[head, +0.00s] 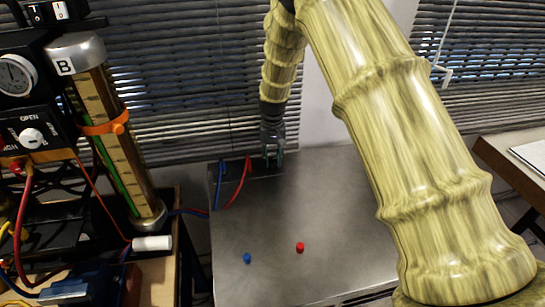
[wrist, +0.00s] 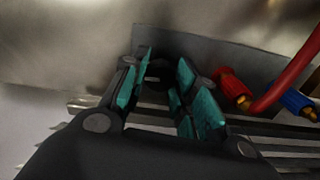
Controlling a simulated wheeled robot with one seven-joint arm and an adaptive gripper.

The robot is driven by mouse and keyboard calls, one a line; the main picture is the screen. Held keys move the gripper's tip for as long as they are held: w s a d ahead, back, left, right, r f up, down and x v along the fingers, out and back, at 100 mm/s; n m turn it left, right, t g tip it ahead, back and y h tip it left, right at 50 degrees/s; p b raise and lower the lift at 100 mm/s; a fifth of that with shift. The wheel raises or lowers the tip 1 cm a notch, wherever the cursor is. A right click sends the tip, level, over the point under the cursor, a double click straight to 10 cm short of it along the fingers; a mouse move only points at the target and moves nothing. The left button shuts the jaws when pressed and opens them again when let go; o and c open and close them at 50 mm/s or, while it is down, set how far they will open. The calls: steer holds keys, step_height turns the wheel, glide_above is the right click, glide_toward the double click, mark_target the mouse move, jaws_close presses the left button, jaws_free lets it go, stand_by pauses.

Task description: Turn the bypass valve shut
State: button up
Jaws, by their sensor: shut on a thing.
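My gripper (head: 273,154) is low at the back of the grey metal bench top, to the right of a red hose and a blue hose. In the wrist view my gripper (wrist: 160,90) has its teal-padded fingers around a small dark part, which looks like the bypass valve's handle. The fingers hide most of it, so its angle cannot be told. A dark grey block (wrist: 225,62) stands behind the fingers. A red hose fitting (wrist: 232,84) and a blue hose fitting (wrist: 297,102) are close to the right of the fingers.
A gauge rig stands at left, with a dial (head: 15,75), a white knob (head: 31,137) below an OPEN label, and a column marked B (head: 110,140). A red cap (head: 300,247) and a blue cap (head: 247,258) lie on the bench (head: 320,205). Blinds hang behind.

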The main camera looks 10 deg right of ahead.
mark_target(273, 159)
steer(key=shift+m, duration=0.3)
stand_by(0.4)
steer(key=o, duration=1)
steer(key=shift+r, duration=0.15)
step_height(273, 159, up, 12)
steer(key=shift+f, duration=0.1)
